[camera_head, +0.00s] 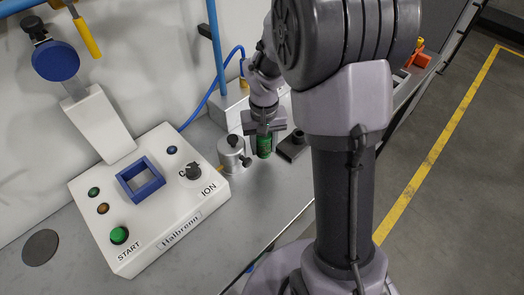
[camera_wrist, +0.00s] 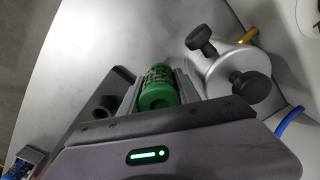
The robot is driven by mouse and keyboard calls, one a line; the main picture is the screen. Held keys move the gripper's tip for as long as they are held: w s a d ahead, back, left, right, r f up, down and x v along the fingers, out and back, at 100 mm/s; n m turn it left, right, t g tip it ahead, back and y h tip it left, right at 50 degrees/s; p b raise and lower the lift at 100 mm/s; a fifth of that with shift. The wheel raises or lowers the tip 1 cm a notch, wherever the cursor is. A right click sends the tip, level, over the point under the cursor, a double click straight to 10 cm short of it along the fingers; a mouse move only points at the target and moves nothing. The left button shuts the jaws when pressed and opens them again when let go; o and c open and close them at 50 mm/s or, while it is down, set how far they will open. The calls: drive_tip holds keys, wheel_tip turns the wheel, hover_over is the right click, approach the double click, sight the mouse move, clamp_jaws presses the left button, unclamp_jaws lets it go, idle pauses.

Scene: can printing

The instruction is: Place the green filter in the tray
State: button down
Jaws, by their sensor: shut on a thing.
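The green filter (camera_head: 264,146) is a small upright green cylinder in the head view. It also shows in the wrist view (camera_wrist: 160,86), with a patterned side and a round end. My gripper (camera_head: 264,132) is shut on the filter, one finger on each side. The filter is close above or at the grey worktop; I cannot tell whether it touches. A dark block (camera_head: 293,147) with a round opening, seen in the wrist view (camera_wrist: 106,103), stands just beside the filter. I cannot clearly identify the tray.
A silver metal cylinder (camera_head: 232,154) with black knobs stands close to the filter's left. A white control box (camera_head: 150,205) with buttons and a blue square frame (camera_head: 140,181) is further left. An orange object (camera_head: 418,58) lies at the back right. The worktop in front is clear.

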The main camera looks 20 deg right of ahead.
sight(262, 151)
drive_tip(key=shift+w+f+b, duration=0.25)
drive_tip(key=shift+f+b, duration=0.2)
drive_tip(key=shift+f, duration=0.45)
drive_tip(key=shift+w+f+b, duration=0.25)
drive_tip(key=shift+f+b, duration=0.2)
drive_tip(key=shift+f, duration=0.45)
drive_tip(key=shift+f, duration=0.2)
drive_tip(key=c, duration=1.1)
unclamp_jaws()
drive_tip(key=shift+c, duration=0.2)
